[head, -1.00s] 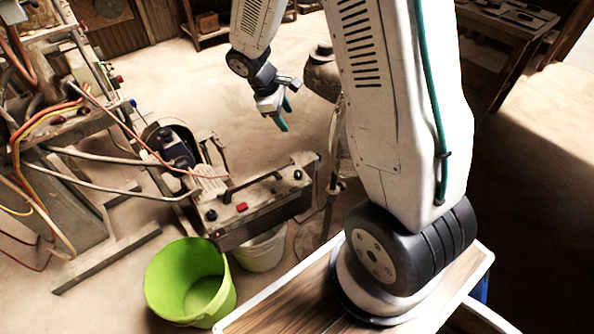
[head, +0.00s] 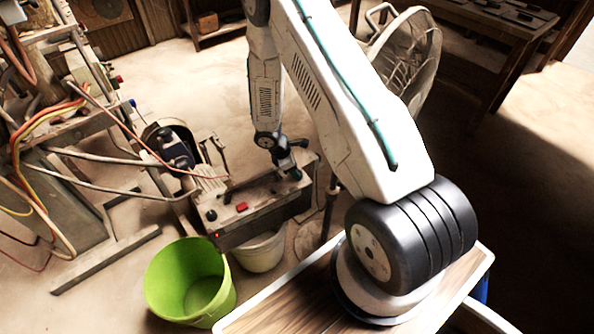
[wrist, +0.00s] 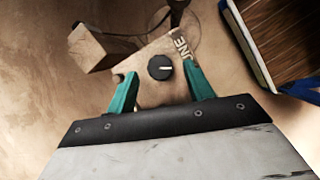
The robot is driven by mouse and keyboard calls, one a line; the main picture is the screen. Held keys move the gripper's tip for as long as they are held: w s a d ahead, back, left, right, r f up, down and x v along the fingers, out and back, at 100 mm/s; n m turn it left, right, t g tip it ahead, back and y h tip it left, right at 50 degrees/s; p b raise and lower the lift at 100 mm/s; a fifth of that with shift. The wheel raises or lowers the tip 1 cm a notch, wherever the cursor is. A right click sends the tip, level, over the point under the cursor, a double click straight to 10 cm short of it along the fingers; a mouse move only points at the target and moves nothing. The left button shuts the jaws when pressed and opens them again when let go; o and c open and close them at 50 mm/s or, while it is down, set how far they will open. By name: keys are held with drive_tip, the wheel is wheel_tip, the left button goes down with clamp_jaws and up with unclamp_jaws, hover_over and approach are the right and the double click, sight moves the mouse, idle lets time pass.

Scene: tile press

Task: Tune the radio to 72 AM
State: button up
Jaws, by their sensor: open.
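The radio (head: 250,208) is a long worn box in the middle of the head view, with a black knob (head: 211,215) at its left end and a red button on top. My gripper (head: 290,170) is over its right end and hides most of that end. In the wrist view a round black knob (wrist: 160,67) with a white pointer line sits on a tan panel beside the letters "UNE". The green fingers of my gripper (wrist: 159,70) are apart, one on each side of the knob in the picture. I cannot tell whether they touch it. No station reading is legible.
A green bucket (head: 152,283) and a white bucket (head: 258,258) stand in front of the radio. A fan (head: 410,60) stands behind my arm. Machinery with cables (head: 60,120) fills the left side. The floor behind the radio is mostly open.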

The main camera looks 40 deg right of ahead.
drive_tip(key=shift+x, duration=0.9)
drive_tip(key=c, duration=1)
drive_tip(key=shift+d, duration=0.15)
drive_tip(key=shift+n, duration=0.3)
drive_tip(key=shift+n+t, duration=0.3)
drive_tip(key=shift+n, duration=0.3)
drive_tip(key=shift+s+n+t, duration=0.2)
drive_tip(key=shift+n+t, duration=0.7)
drive_tip(key=shift+n, duration=1.4)
